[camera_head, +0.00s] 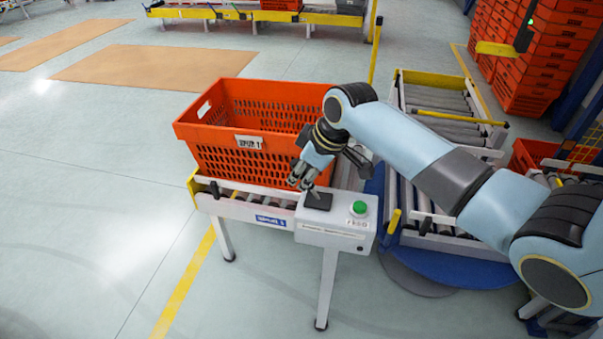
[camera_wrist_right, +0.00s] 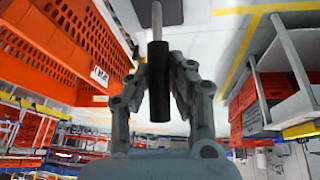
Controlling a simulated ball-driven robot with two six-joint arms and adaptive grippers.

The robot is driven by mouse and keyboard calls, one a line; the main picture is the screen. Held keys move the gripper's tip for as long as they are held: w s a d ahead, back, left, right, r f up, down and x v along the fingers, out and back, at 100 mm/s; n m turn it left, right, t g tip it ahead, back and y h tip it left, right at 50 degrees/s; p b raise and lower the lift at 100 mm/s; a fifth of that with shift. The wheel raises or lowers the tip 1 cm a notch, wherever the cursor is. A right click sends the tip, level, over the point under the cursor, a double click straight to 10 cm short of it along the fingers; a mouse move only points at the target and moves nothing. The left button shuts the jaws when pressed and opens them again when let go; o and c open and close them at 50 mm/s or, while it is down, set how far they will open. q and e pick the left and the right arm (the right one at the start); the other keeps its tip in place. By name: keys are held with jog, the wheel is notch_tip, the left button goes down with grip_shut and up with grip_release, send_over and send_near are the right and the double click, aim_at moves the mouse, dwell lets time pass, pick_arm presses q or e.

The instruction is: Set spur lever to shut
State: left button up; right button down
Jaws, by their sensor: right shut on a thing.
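My right gripper (camera_head: 303,183) reaches down over the white control box (camera_head: 330,222) at the front end of the spur conveyor. Its tips are at the dark plate (camera_head: 318,201) on the box top. In the right wrist view, my right gripper (camera_wrist_right: 161,78) is shut on the spur lever (camera_wrist_right: 159,98), a dark cylindrical grip standing between the fingers. In the head view the lever is mostly hidden by the gripper, so I cannot tell its setting. My left gripper is not in view.
A green button (camera_head: 360,208) sits on the box, right of the dark plate. An orange tote (camera_head: 230,150) stands on the spur conveyor beside my gripper. Another roller conveyor (camera_head: 440,120) lies to the right. Stacked orange totes (camera_head: 545,60) stand at the back right. The floor at left is clear.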

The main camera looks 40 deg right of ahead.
aim_at(319, 197)
jog(key=shift+s+d+r+t, duration=0.15)
jog(key=shift+s+d+t, duration=0.1)
jog(key=shift+d+t, duration=0.1)
jog(key=shift+s+d+t+y, duration=0.3)
jog(key=shift+t+y, duration=0.15)
jog(key=shift+y, duration=0.25)
jog(key=s+d+t+y+b, duration=0.1)
jog(key=b, duration=0.2)
jog(key=shift+r+t+b, duration=0.1)
jog(key=shift+t+b, duration=0.25)
jog(key=shift+t, duration=0.05)
jog(key=shift+s+d+r+t+y+b, duration=0.15)
jog(key=shift+s+r+t+y+b, duration=0.25)
jog(key=shift+b, duration=0.4)
jog(key=shift+w+f+m, duration=0.1)
jog(key=shift+m, duration=0.2)
jog(key=c, duration=1.2)
grip_release()
jog(key=shift+o, duration=0.2)
